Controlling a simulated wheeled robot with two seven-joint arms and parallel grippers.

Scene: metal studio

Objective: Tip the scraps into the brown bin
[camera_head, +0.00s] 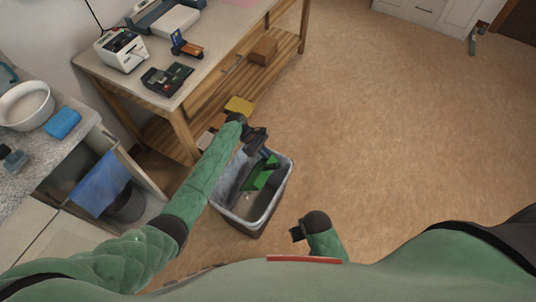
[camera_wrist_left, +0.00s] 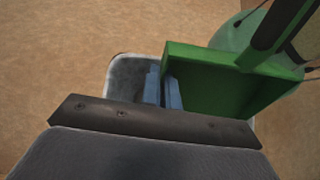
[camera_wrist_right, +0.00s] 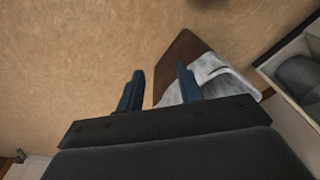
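The brown bin (camera_head: 283,192) stands on the floor, with a grey liner folded over its rim. It also shows in the left wrist view (camera_wrist_left: 122,80) and in the right wrist view (camera_wrist_right: 176,58). A green dustpan (camera_head: 268,174) is tilted over the bin's opening, and it fills the right of the left wrist view (camera_wrist_left: 205,75). My left gripper (camera_wrist_left: 163,88) has its fingers close together at the dustpan's edge and appears shut on it, with the contact partly hidden. My right gripper (camera_wrist_right: 158,88) is open and empty, low beside the bin. I cannot make out any scraps.
A wooden workbench (camera_head: 185,95) with devices on top and a lower shelf stands behind the bin. A counter (camera_head: 75,145) with a white bowl (camera_head: 27,105) and a blue cloth (camera_head: 98,182) is at the left.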

